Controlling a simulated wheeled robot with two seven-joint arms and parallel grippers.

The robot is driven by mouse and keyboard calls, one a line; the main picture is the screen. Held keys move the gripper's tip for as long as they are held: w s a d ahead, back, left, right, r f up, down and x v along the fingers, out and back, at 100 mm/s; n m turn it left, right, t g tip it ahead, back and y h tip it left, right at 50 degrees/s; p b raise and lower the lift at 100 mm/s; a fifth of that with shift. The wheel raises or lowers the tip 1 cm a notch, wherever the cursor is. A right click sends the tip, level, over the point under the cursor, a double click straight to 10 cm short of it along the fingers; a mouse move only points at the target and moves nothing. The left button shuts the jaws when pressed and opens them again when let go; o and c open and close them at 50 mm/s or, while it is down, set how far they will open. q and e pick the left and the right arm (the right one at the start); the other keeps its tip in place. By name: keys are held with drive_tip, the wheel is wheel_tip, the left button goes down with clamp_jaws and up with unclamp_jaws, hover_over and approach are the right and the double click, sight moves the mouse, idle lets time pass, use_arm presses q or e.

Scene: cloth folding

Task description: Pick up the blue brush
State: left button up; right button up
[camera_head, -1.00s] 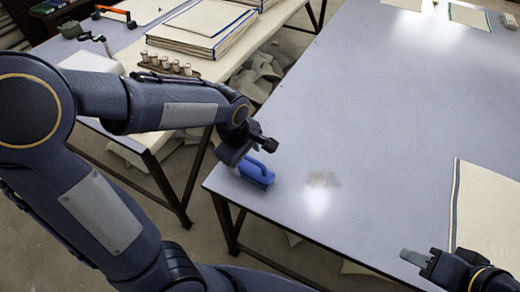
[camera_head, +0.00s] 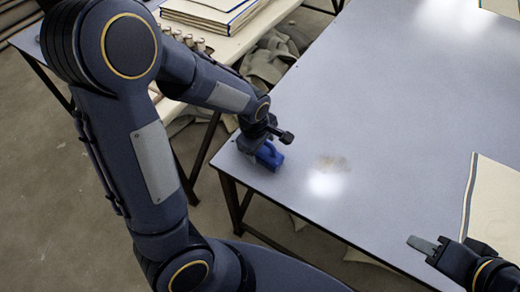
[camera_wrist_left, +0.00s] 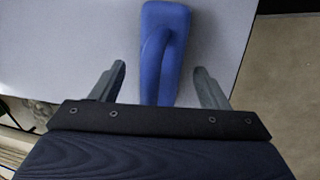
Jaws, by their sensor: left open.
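The blue brush (camera_head: 269,156) lies on the grey table (camera_head: 380,110) near its left corner. My left gripper (camera_head: 262,148) is right over it and hides part of it in the head view. In the left wrist view the brush (camera_wrist_left: 164,50) and its looped handle lie between the two fingers of my left gripper (camera_wrist_left: 160,88). The fingers are open, with a gap on each side of the handle. My right gripper (camera_head: 424,245) is low at the right, apart from the brush. Its fingertips look close together, but I cannot tell if they are shut.
A cream cloth with a dark stripe (camera_head: 495,205) lies at the table's right. Another table holds stacked cloths (camera_head: 210,15) and several spools. The middle of the grey table is clear.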

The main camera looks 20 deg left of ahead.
use_arm(q)
drive_tip(key=shift+c, duration=0.4)
drive_tip(key=c, duration=1.1)
drive_tip(key=shift+o, duration=0.2)
drive_tip(key=shift+r, duration=0.2)
drive_tip(key=shift+r, duration=0.25)
wheel_tip(320, 180, up, 2)
drive_tip(key=shift+r+p, duration=0.15)
drive_tip(key=shift+p, duration=0.2)
drive_tip(key=s+d+r+p, duration=0.1)
drive_tip(key=s+r+p, duration=0.1)
drive_tip(key=s+r, duration=0.8)
drive_tip(key=s, duration=0.4)
drive_tip(key=shift+d, duration=0.4)
